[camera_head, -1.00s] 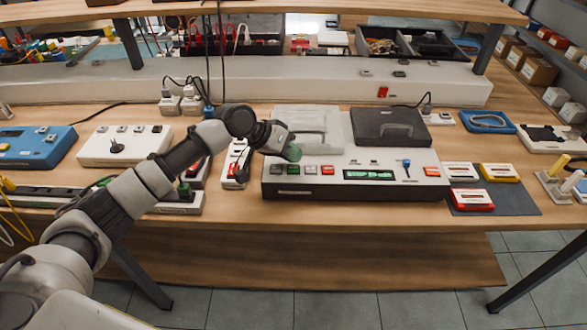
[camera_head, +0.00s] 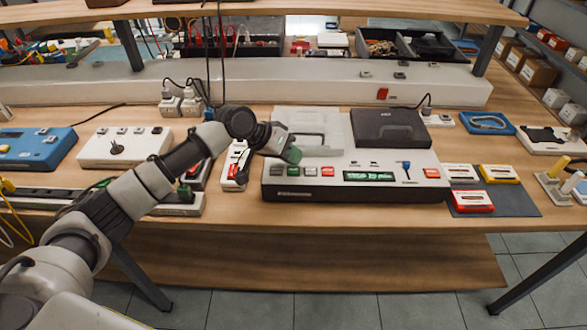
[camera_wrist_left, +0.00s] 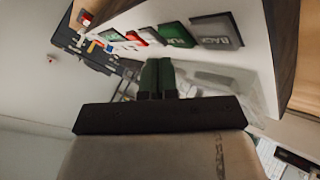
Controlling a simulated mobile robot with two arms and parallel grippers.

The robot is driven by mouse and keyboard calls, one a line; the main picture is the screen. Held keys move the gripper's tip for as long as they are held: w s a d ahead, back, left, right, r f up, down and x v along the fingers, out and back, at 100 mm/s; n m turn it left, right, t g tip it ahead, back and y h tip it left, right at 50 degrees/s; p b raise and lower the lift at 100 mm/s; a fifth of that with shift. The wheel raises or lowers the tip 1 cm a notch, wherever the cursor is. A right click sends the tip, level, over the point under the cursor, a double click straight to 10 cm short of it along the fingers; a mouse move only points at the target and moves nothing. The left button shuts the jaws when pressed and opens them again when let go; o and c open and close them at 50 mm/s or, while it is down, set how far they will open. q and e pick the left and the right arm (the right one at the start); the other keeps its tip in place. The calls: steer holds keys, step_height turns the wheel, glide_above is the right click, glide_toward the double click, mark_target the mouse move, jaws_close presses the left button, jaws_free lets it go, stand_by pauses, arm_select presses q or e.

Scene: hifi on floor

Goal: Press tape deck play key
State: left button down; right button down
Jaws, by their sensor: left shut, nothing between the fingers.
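The tape deck (camera_head: 400,189) is a light grey console on the bench. Its front row holds a dark grey key (camera_head: 278,171), the green play key (camera_head: 294,172), a pale key (camera_head: 310,171) and a red key (camera_head: 327,171). My left gripper (camera_head: 292,155), with green fingers, is shut and empty, just behind and above the green key. In the left wrist view its fingers (camera_wrist_left: 157,76) point toward the key row, with the green key (camera_wrist_left: 177,35) beyond them and a gap visible. My right gripper is not in view.
A clear lid (camera_head: 318,128) and a dark lid (camera_head: 390,128) stand at the deck's back. A green display (camera_head: 368,176), a blue slider (camera_head: 406,166) and a red button (camera_head: 431,173) are at its right. Cassettes (camera_head: 473,200) lie on a mat at the right.

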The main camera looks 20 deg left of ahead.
mark_target(292, 168)
arm_select(q)
steer(key=shift+f, duration=0.1)
stand_by(0.7)
steer(key=shift+f, duration=0.3)
steer(key=shift+f, duration=0.4)
stand_by(0.8)
steer(key=shift+r, duration=0.1)
steer(key=shift+r+p, duration=0.7)
steer(key=shift+p, duration=0.25)
step_height(292, 168, up, 5)
steer(key=p, duration=0.5)
steer(key=shift+r, duration=0.1)
